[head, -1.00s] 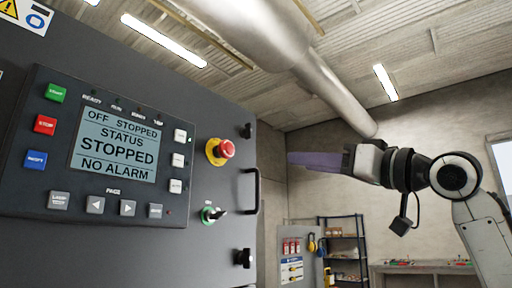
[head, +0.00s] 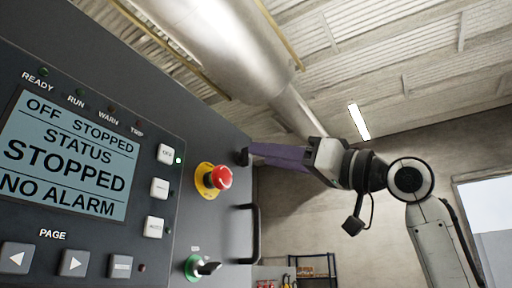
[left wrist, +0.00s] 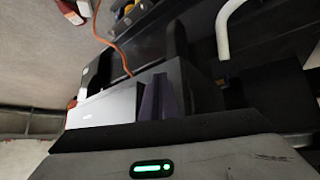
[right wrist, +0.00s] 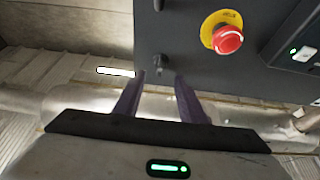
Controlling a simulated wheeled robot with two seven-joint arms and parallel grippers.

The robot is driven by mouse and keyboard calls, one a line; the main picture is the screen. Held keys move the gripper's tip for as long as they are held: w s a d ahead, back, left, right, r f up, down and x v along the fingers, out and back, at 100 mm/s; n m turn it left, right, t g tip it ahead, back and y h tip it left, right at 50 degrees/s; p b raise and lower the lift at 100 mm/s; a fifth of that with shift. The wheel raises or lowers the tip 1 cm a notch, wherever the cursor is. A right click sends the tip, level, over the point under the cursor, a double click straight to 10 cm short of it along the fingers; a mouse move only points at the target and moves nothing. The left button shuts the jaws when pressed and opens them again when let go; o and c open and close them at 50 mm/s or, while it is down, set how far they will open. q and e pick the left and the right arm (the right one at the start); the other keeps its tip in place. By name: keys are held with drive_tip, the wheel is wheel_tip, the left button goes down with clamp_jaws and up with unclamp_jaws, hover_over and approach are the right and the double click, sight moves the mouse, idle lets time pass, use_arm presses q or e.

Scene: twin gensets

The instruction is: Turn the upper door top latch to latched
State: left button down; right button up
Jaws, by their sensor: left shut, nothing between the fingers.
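The upper door top latch (head: 242,157) is a small dark knob near the right edge of the dark control panel door, right of the red emergency stop. My right gripper (head: 252,155) reaches in from the right with its purple fingers at the latch. In the right wrist view the latch (right wrist: 158,70) shows between the two open fingertips (right wrist: 160,76); I cannot tell whether they touch it. My left gripper (left wrist: 159,82) shows only in the left wrist view, its purple fingers shut and empty, away from the panel face.
The red emergency stop (head: 219,177) on its yellow ring, a black door handle (head: 256,232) and a green-ringed key switch (head: 200,267) stick out near the latch. The display (head: 68,158) reads STOPPED. A large pipe (head: 235,50) runs overhead.

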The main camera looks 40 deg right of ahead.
sight(236, 156)
drive_tip(key=x, duration=0.3)
drive_tip(key=shift+w+a+r+p, duration=0.1)
drive_tip(key=shift+w+a+p, duration=0.05)
drive_tip(key=shift+w+p, duration=0.2)
clamp_jaws()
use_arm(q)
drive_tip(key=shift+w+r, duration=0.5)
drive_tip(key=shift+r, duration=0.35)
